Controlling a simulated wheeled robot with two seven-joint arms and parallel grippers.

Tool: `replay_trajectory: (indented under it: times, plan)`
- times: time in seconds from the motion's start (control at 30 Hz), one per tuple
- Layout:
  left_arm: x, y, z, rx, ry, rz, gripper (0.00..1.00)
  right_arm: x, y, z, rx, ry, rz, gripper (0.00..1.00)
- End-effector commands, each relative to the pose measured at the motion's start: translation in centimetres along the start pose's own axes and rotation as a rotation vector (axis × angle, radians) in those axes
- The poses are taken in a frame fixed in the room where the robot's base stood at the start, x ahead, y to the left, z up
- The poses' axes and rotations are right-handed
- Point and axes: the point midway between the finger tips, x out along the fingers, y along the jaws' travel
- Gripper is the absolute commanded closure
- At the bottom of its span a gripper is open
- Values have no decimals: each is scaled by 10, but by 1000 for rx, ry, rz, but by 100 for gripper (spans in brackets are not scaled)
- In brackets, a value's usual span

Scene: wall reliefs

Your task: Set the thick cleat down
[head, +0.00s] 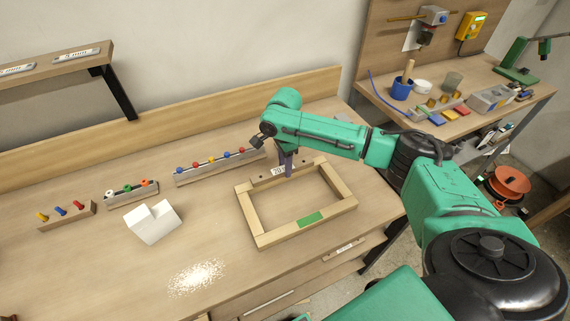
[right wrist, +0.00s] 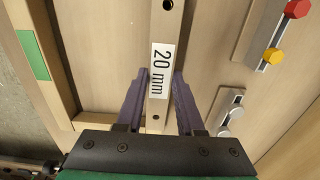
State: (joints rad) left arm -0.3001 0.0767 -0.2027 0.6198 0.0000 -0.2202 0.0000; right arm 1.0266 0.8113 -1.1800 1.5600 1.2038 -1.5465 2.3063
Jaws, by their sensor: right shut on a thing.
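The thick cleat is a pale wooden bar with dark holes and a white "20 mm" label (right wrist: 161,70). My right gripper (right wrist: 157,98) is shut on it, one purple-grey finger on each side. In the head view the cleat (head: 262,179) lines up with the far rail of a rectangular wooden frame (head: 255,223) on the bench. I cannot tell whether it touches the rail. My right gripper (head: 285,170) points down over it and hides part of it. A green patch (head: 310,219) marks the frame's near rail. My left gripper is not in view.
Behind the frame stands a rack of coloured knobs (head: 210,170). A white notched block (head: 153,222) and a pile of shavings (head: 196,277) lie to the left. Smaller peg racks (head: 66,214) stand further left. The bench is clear between the block and the frame.

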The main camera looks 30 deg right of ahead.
Motion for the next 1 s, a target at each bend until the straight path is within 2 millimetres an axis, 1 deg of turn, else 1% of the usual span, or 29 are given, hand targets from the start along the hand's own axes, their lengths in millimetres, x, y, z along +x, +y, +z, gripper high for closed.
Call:
replay_trajectory:
  times: [0.13, 0.17, 0.2, 0.23, 0.53, 0.63, 0.67, 0.77, 0.9, 1.0]
  plan:
    - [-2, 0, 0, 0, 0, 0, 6, 1, 0, 0, 0, 0, 0, 100]
    - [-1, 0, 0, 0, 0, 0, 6, 2, 0, 0, 0, 0, -1, 56]
    - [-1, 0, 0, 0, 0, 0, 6, 2, 0, 0, 0, 0, -1, 40]
    - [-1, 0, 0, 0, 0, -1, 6, 2, 0, 0, 0, 0, -1, 33]
    - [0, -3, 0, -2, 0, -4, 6, 1, 0, 0, 0, 0, -1, 33]
    - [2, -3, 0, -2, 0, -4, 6, -7, -1, 0, 1, -2, -3, 33]
    - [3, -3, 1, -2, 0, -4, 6, -12, -1, 0, 1, -2, -2, 33]
    - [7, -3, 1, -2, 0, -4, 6, -35, -2, 0, 0, -2, -5, 33]
    - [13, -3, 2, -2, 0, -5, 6, -74, -1, 0, 1, -2, -5, 33]
    - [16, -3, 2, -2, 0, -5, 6, -99, -1, 1, 0, -3, -3, 33]
